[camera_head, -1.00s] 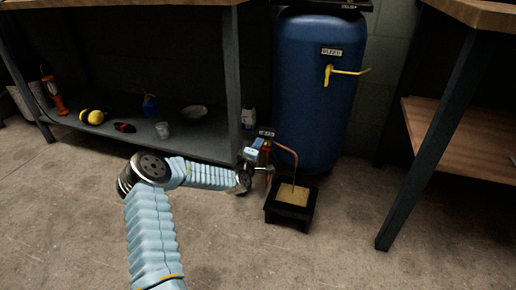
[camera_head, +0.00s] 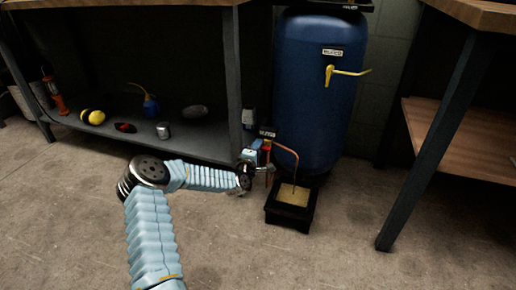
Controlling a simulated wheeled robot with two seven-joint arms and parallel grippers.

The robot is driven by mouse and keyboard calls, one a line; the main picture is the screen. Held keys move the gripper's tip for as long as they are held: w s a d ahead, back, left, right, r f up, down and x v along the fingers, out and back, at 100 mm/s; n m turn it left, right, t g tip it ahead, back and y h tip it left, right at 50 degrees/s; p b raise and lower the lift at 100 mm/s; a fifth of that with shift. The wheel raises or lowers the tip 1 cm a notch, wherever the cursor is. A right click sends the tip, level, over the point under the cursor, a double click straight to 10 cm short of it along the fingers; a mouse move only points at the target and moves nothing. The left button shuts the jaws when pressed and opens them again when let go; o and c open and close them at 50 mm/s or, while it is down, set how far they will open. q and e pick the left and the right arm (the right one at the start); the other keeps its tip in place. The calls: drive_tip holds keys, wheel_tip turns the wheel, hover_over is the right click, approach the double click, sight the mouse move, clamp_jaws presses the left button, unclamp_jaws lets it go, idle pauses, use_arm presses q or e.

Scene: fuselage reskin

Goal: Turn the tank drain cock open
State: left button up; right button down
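A small label on the tank sits above the lever. Low at the tank's left side is a cluster of small fittings (camera_head: 266,147) with a bit of red and a copper pipe (camera_head: 290,152) that bends down to a black drip box (camera_head: 290,215). My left gripper (camera_head: 257,162) is at these fittings, at the end of my pale blue arm. Its fingers are too small and crowded to tell whether they are open or touching. My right gripper is out of view.
A dark workbench shelf (camera_head: 205,137) at left holds a yellow item (camera_head: 93,117), a blue oil can (camera_head: 150,105), a metal cup (camera_head: 162,130) and other small things. A wooden bench (camera_head: 470,140) with a dark leg stands at right. Concrete floor in front is clear.

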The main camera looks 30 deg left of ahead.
use_arm(q)
drive_tip(key=shift+o, duration=0.8)
drive_tip(key=shift+r, duration=0.1)
drive_tip(key=shift+s+d, duration=0.1)
drive_tip(key=shift+s, duration=0.1)
drive_tip(key=p+v, duration=0.2)
drive_tip(key=v, duration=1.1)
drive_tip(key=shift+s, duration=0.2)
